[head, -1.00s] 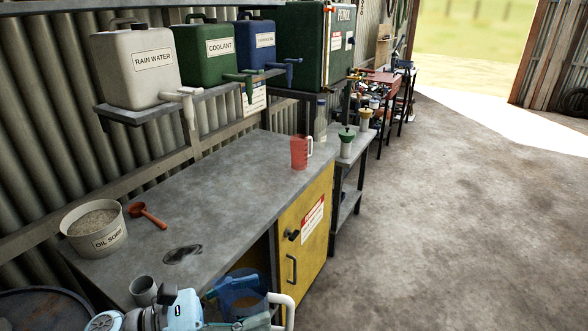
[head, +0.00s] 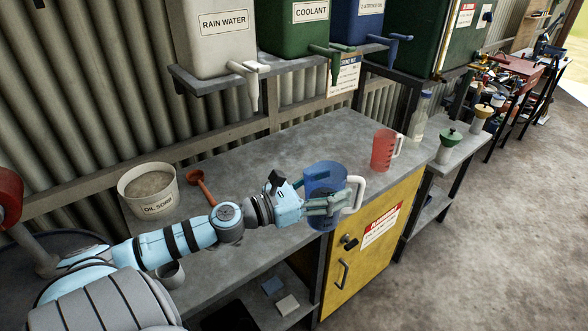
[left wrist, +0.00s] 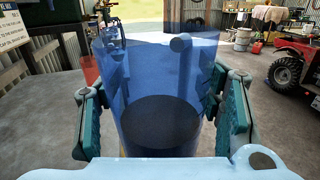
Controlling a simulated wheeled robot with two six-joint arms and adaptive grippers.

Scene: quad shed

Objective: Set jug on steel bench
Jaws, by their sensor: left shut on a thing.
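A clear blue jug (head: 322,176) with a white handle (head: 354,194) is in the grip of my left gripper (head: 328,204). In the left wrist view the jug (left wrist: 160,75) stands upright between the two fingers (left wrist: 160,118), with a pad on each side. In the head view it overlaps the front edge of the steel bench (head: 270,160); I cannot tell whether its base touches the top. A red jug (head: 382,150) stands on the bench's right end, farther back. My right gripper is not in view.
An oil sorb tub (head: 158,208) and a red-brown scoop (head: 197,180) sit on the bench's left part. A grey cup (head: 171,275) is partly behind my arm. Rain water (head: 220,45) and coolant (head: 295,28) tanks with taps hang above. The middle back of the bench is clear.

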